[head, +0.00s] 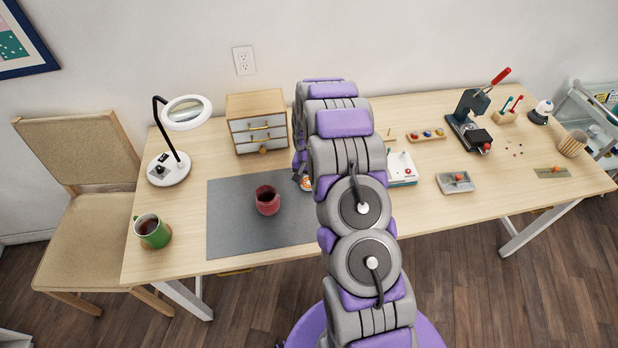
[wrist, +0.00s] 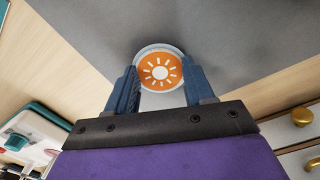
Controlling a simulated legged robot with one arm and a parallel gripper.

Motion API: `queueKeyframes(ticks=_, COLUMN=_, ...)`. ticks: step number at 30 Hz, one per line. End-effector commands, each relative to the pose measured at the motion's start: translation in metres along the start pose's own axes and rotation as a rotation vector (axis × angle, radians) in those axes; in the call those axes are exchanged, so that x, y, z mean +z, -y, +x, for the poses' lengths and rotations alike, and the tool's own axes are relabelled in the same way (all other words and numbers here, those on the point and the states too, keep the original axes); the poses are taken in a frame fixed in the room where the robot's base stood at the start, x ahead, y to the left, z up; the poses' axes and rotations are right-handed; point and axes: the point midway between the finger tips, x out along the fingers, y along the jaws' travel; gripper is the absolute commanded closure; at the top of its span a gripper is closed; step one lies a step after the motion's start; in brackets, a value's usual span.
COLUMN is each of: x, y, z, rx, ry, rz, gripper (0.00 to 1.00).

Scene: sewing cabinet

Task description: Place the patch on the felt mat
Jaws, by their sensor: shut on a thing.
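The patch (wrist: 160,70) is round and orange with a white sun and a pale rim. In the wrist view it sits between the two fingertips of my gripper (wrist: 160,84), which is shut on it. In the head view the patch (head: 306,184) shows just left of my arm, over the right part of the felt mat, partly hidden by my arm. The grey felt mat (head: 232,220) lies flat on the table, and its right edge is hidden behind my arm. I cannot tell whether the patch touches the mat.
A dark red cup (head: 267,200) stands on the mat. A small drawer cabinet (head: 257,105) stands behind it. A green mug (head: 152,231) and a magnifier lamp (head: 169,168) are to the left. A white board (head: 402,168) and grey tray (head: 455,183) are right of my arm.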

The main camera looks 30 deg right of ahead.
Motion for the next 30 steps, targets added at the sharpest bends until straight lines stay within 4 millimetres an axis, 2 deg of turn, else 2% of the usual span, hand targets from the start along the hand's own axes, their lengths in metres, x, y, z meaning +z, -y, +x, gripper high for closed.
queueKeyframes(ticks=11, x=-0.001, y=-0.001, z=0.002, rx=-0.001, ry=0.001, rz=0.000, gripper=0.75)
queueKeyframes(ticks=30, x=-0.001, y=0.000, z=0.017, rx=0.001, ry=0.005, rz=0.000, gripper=0.75)
